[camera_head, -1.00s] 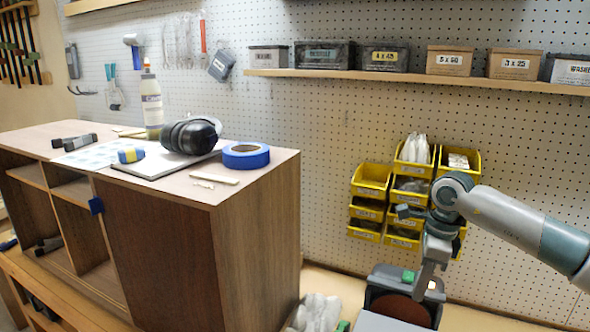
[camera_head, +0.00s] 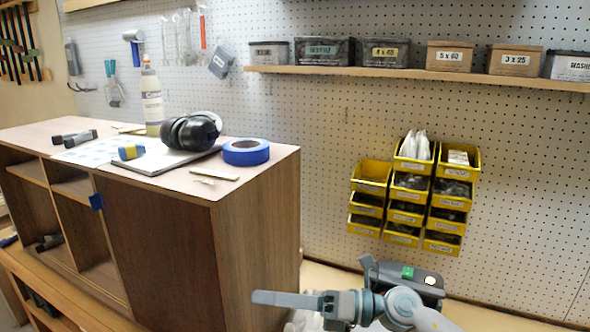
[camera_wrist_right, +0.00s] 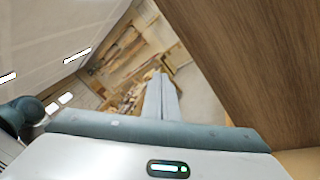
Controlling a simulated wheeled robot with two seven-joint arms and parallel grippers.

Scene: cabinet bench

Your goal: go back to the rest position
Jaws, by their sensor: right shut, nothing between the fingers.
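My right gripper (camera_head: 285,299) is low in the head view, in front of the cabinet's right end, its fingers pointing left. The fingers are shut with nothing between them. In the right wrist view the closed fingers (camera_wrist_right: 161,98) point into the open room, and the cabinet's wooden side (camera_wrist_right: 262,60) fills the upper right. I cannot tell from the head view how far the fingers are from the cabinet (camera_head: 258,240). My left gripper is in neither view.
On the cabinet top are ear muffs (camera_head: 190,134), blue tape (camera_head: 246,152), a glue bottle (camera_head: 151,100) and a clamp (camera_head: 74,138). Yellow bins (camera_head: 405,215) hang on the pegboard. A dark machine (camera_head: 402,281) with a green button stands behind my right wrist.

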